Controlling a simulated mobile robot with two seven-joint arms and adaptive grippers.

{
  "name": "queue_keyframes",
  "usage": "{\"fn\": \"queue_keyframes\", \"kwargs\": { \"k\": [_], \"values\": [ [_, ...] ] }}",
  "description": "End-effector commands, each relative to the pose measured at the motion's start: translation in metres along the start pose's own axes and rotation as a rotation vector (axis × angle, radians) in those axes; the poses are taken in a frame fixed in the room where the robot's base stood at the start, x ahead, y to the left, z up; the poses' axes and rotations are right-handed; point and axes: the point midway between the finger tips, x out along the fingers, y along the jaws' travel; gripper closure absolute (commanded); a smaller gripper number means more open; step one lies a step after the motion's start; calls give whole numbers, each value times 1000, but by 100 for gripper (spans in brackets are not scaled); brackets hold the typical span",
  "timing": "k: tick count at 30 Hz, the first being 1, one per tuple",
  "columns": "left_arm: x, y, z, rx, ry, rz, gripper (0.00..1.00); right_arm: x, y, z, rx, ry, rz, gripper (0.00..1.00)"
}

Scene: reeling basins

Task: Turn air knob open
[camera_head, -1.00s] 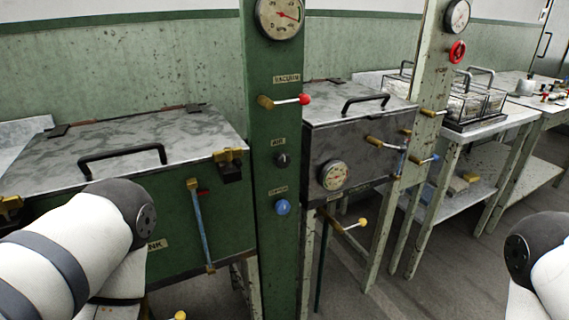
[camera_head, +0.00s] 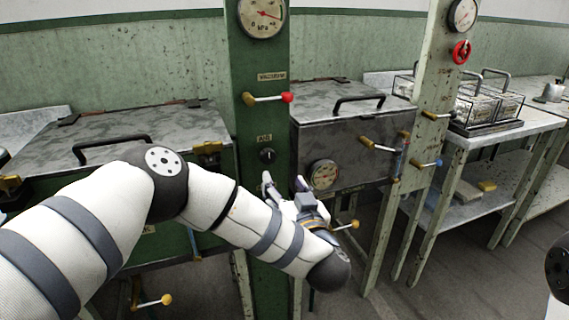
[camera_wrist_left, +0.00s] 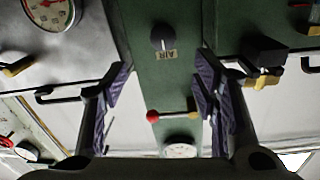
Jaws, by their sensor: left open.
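The air knob (camera_head: 267,156) is a small dark round knob on the green post (camera_head: 258,60), under a small "AIR" label (camera_head: 264,138). In the left wrist view, which is upside down, the air knob (camera_wrist_left: 162,38) shows at the top middle with its label below it. My left gripper (camera_head: 283,182) is open and empty, just below and to the right of the knob in the head view. In the left wrist view its fingers (camera_wrist_left: 163,72) stand apart on either side of the post, with the knob between their lines and not touched. My right gripper is out of view.
A vacuum lever with a red ball (camera_head: 287,98) sticks out above the knob, and a gauge (camera_head: 262,16) tops the post. Lidded basins (camera_head: 112,132) flank it; the right one (camera_head: 345,105) carries a gauge (camera_head: 323,174). The blue knob lower on the post is hidden.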

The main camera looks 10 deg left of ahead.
Motion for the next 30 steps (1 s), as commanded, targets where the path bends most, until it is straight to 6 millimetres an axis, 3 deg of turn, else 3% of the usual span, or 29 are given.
{"fn": "queue_keyframes", "kwargs": {
  "k": [9,15,26,30],
  "values": [
    [73,-1,9,4,-7,-5,46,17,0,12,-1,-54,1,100],
    [108,0,7,4,-4,0,46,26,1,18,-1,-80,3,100],
    [117,0,1,1,0,3,46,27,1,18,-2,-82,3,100],
    [117,0,2,2,0,3,78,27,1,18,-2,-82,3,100]
  ]
}}
